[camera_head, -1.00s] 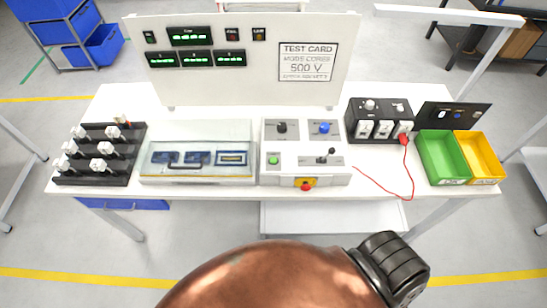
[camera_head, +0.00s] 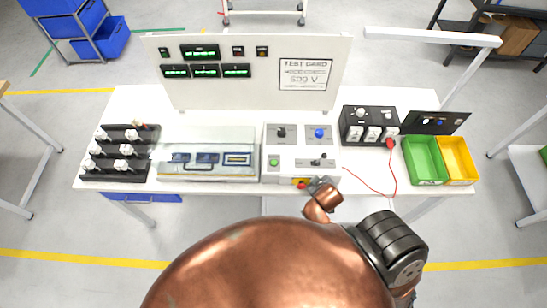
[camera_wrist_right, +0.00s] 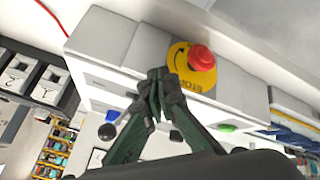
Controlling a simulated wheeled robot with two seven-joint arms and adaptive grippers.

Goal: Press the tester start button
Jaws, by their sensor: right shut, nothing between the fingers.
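The tester console (camera_head: 292,174) is a light grey box at the middle of the table. Its green button (camera_head: 274,163) is at the left of the lower panel. It also shows in the right wrist view, green (camera_wrist_right: 226,127), beyond the fingers. A red emergency stop (camera_wrist_right: 202,57) on a yellow disc sits on the console's front face. My right gripper (camera_wrist_right: 163,76) is shut and empty, its fingertips close beside the yellow disc; contact cannot be told. In the head view it (camera_head: 321,183) is at the console's front edge, partly covering the stop. My left gripper is not in view.
A lidded fixture (camera_head: 207,173) stands left of the console, with a black connector rack (camera_head: 131,165) further left. A black socket box (camera_head: 369,113) with a red lead (camera_head: 365,184), a green bin (camera_head: 424,180) and a yellow bin (camera_head: 463,181) stand right. A display panel (camera_head: 250,97) rises behind.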

